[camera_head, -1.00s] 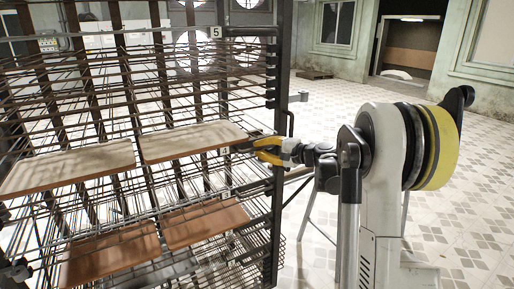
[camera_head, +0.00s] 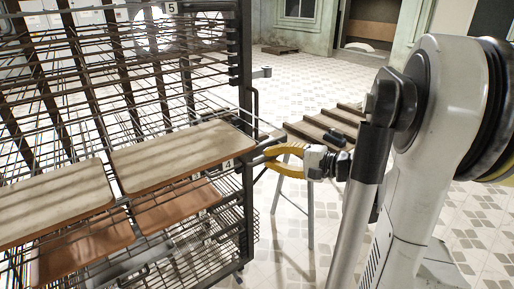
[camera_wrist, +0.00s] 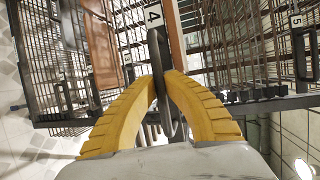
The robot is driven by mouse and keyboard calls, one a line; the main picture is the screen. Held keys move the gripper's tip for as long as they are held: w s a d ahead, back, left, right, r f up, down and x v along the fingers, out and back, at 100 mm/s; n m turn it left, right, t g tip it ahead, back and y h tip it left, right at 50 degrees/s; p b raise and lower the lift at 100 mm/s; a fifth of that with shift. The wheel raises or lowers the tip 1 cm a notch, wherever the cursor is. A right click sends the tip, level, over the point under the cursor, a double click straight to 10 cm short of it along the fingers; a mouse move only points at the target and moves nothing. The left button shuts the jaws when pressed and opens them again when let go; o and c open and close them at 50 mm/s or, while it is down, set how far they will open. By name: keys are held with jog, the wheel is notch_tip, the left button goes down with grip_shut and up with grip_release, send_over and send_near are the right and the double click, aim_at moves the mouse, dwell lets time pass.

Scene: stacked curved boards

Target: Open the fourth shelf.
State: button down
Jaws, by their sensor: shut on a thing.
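The fourth shelf is a wire rack tier with a label 4 (camera_head: 227,164) at its front right corner. It carries two pale boards, a right one (camera_head: 180,155) and a left one (camera_head: 55,203). My gripper (camera_head: 267,158) has yellow fingers and is at the right side of the rack, by the label. In the wrist view my gripper (camera_wrist: 163,90) is closed around a dark loop-shaped handle (camera_wrist: 157,50), just below the label 4 (camera_wrist: 154,15). In the head view the handle is mostly hidden by the fingers.
Two brown boards (camera_head: 175,206) lie on a lower tier. A label 5 (camera_head: 171,8) marks the empty tier above. A dark upright post (camera_head: 245,110) stands beside my gripper. A small stand with wooden slats (camera_head: 325,125) is behind it. The tiled floor (camera_head: 300,75) beyond is open.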

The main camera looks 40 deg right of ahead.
jog(key=shift+s, duration=1.75)
jog(key=c, duration=1.5)
grip_release()
jog(key=shift+o, duration=0.2)
jog(key=v, duration=1.2)
